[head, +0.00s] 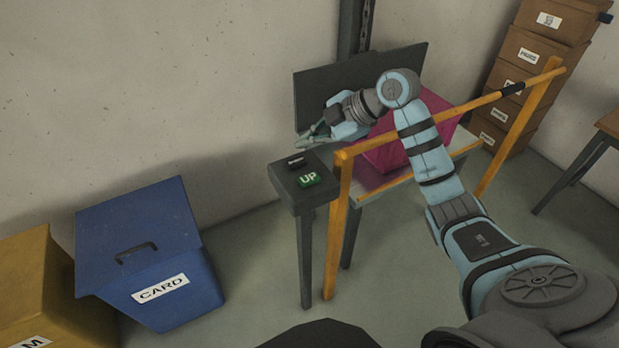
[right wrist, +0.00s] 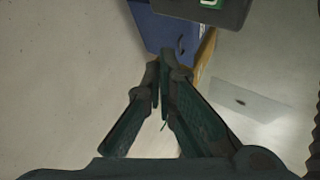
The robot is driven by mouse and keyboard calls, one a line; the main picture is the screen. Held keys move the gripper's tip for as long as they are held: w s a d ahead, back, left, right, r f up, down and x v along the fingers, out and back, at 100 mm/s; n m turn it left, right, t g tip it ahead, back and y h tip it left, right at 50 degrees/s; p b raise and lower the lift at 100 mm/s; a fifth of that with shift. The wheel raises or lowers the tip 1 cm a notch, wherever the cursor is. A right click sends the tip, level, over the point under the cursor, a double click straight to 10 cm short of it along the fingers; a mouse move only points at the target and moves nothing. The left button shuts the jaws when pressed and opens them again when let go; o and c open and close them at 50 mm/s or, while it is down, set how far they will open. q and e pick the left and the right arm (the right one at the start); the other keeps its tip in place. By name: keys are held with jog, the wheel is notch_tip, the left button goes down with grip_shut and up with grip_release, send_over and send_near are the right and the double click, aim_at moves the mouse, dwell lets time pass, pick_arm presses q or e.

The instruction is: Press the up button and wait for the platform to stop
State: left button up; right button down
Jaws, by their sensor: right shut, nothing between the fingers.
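The green UP button (head: 310,180) sits on top of a dark control box (head: 284,187) on legs, beside a smaller black button (head: 296,161). The green button also shows cut off at the top edge of the right wrist view (right wrist: 208,2). My right gripper (head: 312,138) is shut and empty, apart from the button, behind and above the box in the head view. Its closed fingers also show in the right wrist view (right wrist: 160,88). The platform (head: 390,187) is behind the orange rail, with a magenta box (head: 385,153) on it, partly hidden by my arm. My left gripper is out of view.
An orange rail (head: 458,105) runs in front of the platform, close to my right arm. A blue CARD bin (head: 150,250) and a yellow bin (head: 30,290) stand at left. Stacked brown boxes (head: 535,55) stand back right. The floor between bin and box is clear.

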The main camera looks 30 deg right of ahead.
jog(key=b, duration=0.7)
send_over(309, 180)
notch_tip(309, 180, down, 8)
jog(key=shift+s+r, duration=0.1)
jog(key=shift+r, duration=0.05)
jog(key=shift+f, duration=0.45)
dwell(0.4)
jog(key=shift+f, duration=0.4)
